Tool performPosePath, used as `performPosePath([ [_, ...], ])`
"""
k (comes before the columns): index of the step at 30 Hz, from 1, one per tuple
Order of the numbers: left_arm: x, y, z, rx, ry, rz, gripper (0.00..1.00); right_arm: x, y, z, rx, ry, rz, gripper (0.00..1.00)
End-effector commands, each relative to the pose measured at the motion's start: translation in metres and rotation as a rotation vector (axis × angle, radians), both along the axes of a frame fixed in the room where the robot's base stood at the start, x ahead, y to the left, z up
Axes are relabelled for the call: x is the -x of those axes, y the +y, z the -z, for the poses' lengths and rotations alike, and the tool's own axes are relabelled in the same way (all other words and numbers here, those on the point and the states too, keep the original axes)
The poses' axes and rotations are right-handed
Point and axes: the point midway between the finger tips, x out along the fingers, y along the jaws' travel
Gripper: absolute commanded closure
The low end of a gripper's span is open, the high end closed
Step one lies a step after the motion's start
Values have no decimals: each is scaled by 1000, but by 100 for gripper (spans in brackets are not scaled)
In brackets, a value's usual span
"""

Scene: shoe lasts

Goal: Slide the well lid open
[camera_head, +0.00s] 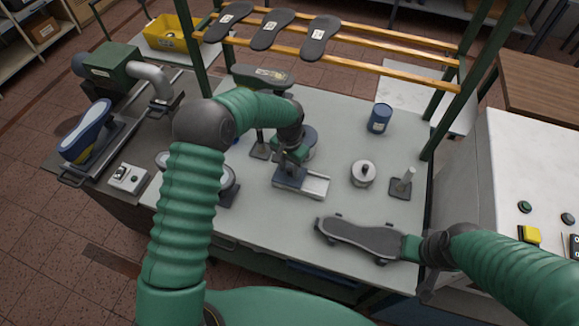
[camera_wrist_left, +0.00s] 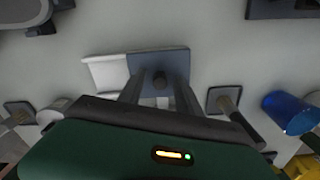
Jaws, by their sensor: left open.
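The well (camera_head: 316,187) is a small pale tray on the grey table. Its blue-grey sliding lid (camera_head: 289,178) covers the left part in the head view, and the right part is bare and pale. My left gripper (camera_head: 290,158) is over the lid, pointing down. Its open fingers (camera_wrist_left: 159,88) appear on either side of the knob; I cannot tell whether they touch it. My right gripper (camera_head: 412,247) is at the dark board's end; its jaws are unclear.
A dark sole-shaped board (camera_head: 358,235) on small wheels lies at the table's front. A round lidded pot (camera_head: 363,174), a post on a dark base (camera_head: 401,186) and a blue can (camera_head: 379,118) stand right of the well. A rack (camera_head: 390,70) with dark soles spans the back.

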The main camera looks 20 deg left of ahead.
Motion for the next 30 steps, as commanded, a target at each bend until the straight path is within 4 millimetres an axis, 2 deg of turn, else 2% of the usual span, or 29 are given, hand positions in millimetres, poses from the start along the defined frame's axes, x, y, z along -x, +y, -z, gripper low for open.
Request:
performPosePath([
  [2,0,0,0,0,0,0,60,0,0,0,0,0,0,64],
  [11,1,0,-1,-1,0,0,100,0,0,0,0,0,0,64],
  [30,0,0,-2,0,-2,0,100,0,0,0,0,0,0,64],
])
